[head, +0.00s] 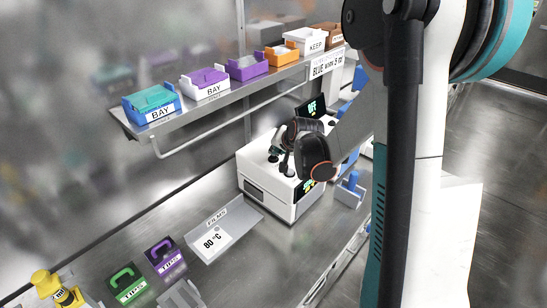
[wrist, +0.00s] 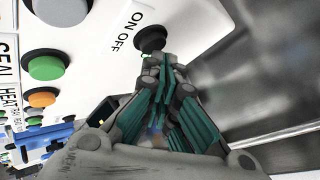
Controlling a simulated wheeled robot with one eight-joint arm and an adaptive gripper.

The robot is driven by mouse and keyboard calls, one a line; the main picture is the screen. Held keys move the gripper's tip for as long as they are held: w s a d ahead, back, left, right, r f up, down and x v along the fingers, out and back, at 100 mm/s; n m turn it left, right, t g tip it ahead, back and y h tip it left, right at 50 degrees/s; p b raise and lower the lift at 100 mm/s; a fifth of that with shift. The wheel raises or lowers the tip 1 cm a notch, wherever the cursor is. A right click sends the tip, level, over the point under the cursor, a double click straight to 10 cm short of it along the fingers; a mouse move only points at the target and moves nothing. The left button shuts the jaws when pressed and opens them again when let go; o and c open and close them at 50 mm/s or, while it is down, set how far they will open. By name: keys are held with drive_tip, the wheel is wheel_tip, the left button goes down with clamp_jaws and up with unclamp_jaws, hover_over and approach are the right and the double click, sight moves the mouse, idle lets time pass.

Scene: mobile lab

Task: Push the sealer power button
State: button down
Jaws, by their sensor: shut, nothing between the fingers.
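The sealer (head: 250,176) is a white box on the steel bench in the head view, with my arm reaching over its top. In the wrist view its white panel (wrist: 105,42) carries a dark round power button (wrist: 150,38) beside the words "ON OFF". My gripper (wrist: 157,62) is shut and empty, its fingertips right at the near edge of this button. Whether they touch it I cannot tell. In the head view my gripper (head: 286,165) hides part of the sealer's top and buttons.
A green button (wrist: 46,66) and an orange button (wrist: 42,97) sit left of the power button. A display reading "OFF" (head: 311,107) stands behind. A shelf (head: 185,123) with several labelled bins runs above the bench. The bench is clear between the sealer and the film sheet (head: 236,222).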

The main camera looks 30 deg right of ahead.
drive_tip(key=shift+f+b, duration=0.35)
drive_tip(key=shift+b, duration=0.05)
idle(0.4)
drive_tip(key=shift+r+p, duration=0.55)
drive_tip(key=shift+r, duration=0.3)
wheel_tip(320, 180, up, 6)
drive_tip(key=p, duration=0.3)
drive_tip(key=shift+p, duration=0.4)
